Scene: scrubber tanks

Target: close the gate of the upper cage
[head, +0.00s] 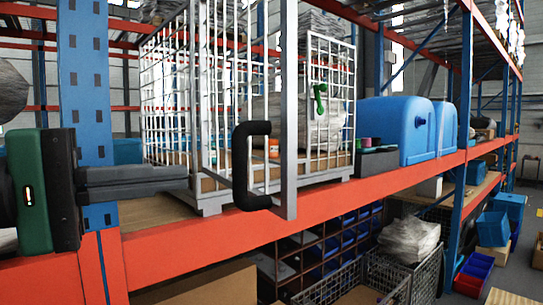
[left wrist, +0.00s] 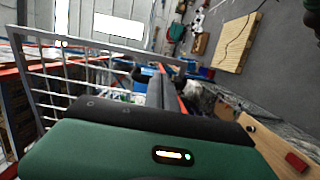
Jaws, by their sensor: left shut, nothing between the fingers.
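The upper cage (head: 165,90) is a white wire cage standing on an orange-red shelf beam. Its gate (head: 290,120) stands open, its grey frame swung out past the beam towards me. A black C-shaped handle (head: 243,165) is on the gate's outer edge. A green latch-like part (head: 320,98) shows on the cage behind it. My left gripper (head: 186,179) is shut and empty, pointing right, to the left of the handle and apparently apart from it. In the left wrist view the gate's bars (left wrist: 65,85) run left of my fingers (left wrist: 160,88).
A blue upright (head: 85,90) stands close behind my left gripper. Blue tanks (head: 395,130) sit right of the cage on the shelf. Wire baskets (head: 390,280) and blue bins (head: 345,235) are below. Open floor (left wrist: 225,75) shows in the left wrist view.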

